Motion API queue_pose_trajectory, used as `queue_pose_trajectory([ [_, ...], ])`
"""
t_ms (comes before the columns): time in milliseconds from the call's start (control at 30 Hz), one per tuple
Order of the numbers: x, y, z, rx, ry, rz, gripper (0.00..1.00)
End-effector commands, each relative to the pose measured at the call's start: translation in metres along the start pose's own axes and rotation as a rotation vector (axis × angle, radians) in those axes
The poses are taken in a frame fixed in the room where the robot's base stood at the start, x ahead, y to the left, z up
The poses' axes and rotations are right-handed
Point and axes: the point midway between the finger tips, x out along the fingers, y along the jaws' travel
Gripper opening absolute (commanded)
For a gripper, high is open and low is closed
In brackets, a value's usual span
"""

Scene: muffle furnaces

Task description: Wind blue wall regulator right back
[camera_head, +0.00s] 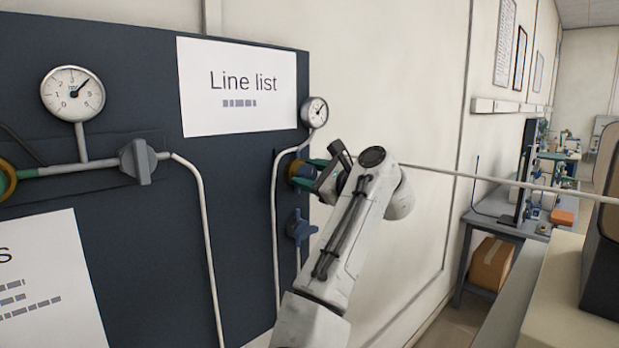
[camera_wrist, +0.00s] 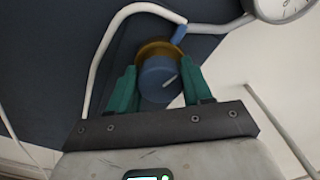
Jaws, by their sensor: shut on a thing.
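The blue wall regulator (camera_wrist: 158,82) is a round blue knob with a pale index line, set on a brass-coloured collar (camera_wrist: 158,49). In the head view the blue regulator (camera_head: 293,170) sits at the right edge of the dark wall panel, below a small gauge, and my arm partly covers it. My gripper (camera_wrist: 160,88) has green fingers, one on each side of the knob, and is shut on it. In the head view my gripper (camera_head: 312,170) reaches the knob from the right. The pale index line on the knob points up and to the right in the wrist view.
A small gauge (camera_head: 314,112) is above the regulator, and a blue star-shaped handle (camera_head: 300,227) is below it. Thin pale pipes (camera_head: 275,215) run down the panel. A larger gauge (camera_head: 73,94) and a grey valve handle (camera_head: 139,162) are at left. A bench (camera_head: 497,215) stands at right.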

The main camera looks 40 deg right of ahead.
Motion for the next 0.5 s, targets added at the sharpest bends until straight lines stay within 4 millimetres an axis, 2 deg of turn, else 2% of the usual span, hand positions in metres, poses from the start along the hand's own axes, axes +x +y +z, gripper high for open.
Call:
queue_pose_trajectory([
  [500,-0.0001,0.003,-0.0026,-0.49,0.001,0.003,0.19],
])
